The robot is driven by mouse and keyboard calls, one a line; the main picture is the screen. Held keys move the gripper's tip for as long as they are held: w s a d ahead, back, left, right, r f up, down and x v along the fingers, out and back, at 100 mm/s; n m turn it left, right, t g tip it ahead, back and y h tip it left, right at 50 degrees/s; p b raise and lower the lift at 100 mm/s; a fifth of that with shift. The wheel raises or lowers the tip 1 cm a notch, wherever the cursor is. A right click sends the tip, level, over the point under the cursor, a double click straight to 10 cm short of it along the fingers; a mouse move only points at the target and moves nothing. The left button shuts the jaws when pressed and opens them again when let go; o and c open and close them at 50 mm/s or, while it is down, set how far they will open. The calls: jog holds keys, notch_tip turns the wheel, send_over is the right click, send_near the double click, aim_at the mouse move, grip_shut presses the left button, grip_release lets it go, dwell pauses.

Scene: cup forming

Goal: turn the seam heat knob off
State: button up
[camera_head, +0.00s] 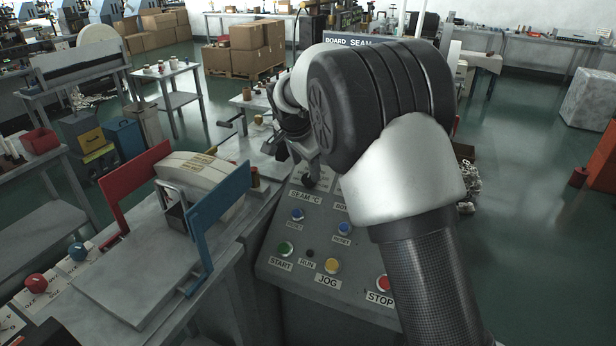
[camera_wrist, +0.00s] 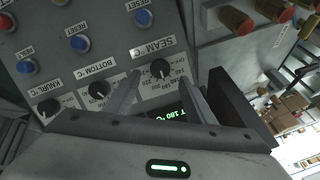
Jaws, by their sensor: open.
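The seam heat knob (camera_wrist: 160,68) is a black round knob on the grey control panel, beside the "SEAM °C" label and a printed temperature scale. It also shows in the head view (camera_head: 308,182), just below my gripper. My gripper (camera_wrist: 161,78) is open, with one finger on each side of the knob in the wrist view. I cannot tell whether the fingers touch it. A green lit display (camera_wrist: 165,117) reading about "T 180 °C" is partly hidden by my gripper. The knob's exact pointer setting is too small to read.
The bottom heat knob (camera_wrist: 98,89) and knurl heat knob (camera_wrist: 48,107) sit beside it. Blue reset buttons (camera_wrist: 143,18) are close by. The panel also holds green start (camera_head: 286,248), yellow jog (camera_head: 332,266) and red stop (camera_head: 384,283) buttons. A blue upright plate (camera_head: 222,222) stands left.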

aim_at(308, 178)
jog(key=x, duration=0.6)
jog(key=shift+w+f, duration=0.1)
jog(key=shift+f, duration=0.1)
jog(key=shift+c, duration=0.3)
jog(key=c, duration=1)
